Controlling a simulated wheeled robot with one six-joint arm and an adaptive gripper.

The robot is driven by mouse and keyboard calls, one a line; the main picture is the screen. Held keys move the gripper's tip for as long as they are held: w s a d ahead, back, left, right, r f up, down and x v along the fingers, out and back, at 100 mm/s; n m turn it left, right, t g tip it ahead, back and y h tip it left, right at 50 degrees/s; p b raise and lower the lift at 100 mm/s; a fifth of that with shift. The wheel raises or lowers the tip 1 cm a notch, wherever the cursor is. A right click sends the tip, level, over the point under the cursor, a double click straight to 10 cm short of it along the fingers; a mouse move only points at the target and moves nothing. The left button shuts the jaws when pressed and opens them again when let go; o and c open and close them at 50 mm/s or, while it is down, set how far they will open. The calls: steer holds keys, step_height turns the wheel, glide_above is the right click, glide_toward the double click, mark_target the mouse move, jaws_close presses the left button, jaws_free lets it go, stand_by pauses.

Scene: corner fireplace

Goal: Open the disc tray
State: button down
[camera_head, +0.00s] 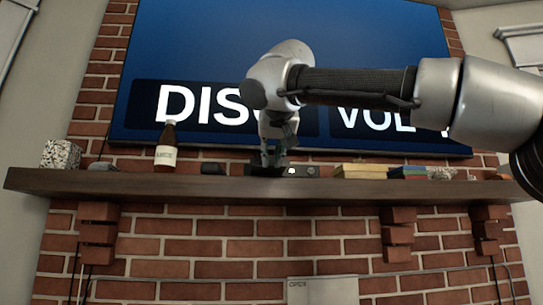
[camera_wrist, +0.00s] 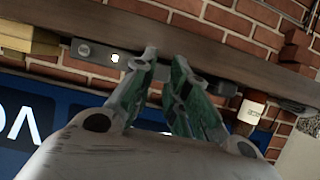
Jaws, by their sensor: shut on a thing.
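A slim dark disc player (camera_head: 304,171) with a small white light and a round knob lies on the mantel shelf. It also shows in the wrist view (camera_wrist: 97,54). My gripper (camera_head: 272,163) reaches down in front of the player's left part. In the wrist view my gripper (camera_wrist: 166,56) has its green-grey fingertips at the player's front, close together. It is shut on part of the player there. The fingers hide that part, so I cannot tell whether it is the tray edge. No extended tray shows.
On the mantel (camera_head: 120,184) stand a labelled brown bottle (camera_head: 165,148), a speckled box (camera_head: 61,155), a small dark object (camera_head: 212,169), yellow boxes (camera_head: 361,171) and stacked books (camera_head: 408,172). A large screen (camera_head: 200,50) hangs behind my arm. A pale panel (camera_head: 322,291) is below.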

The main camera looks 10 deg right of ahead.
steer(key=c, duration=1.3)
jaws_free()
steer(key=shift+c, duration=0.2)
steer(key=shift+s+r, duration=0.1)
steer(key=v, duration=1.2)
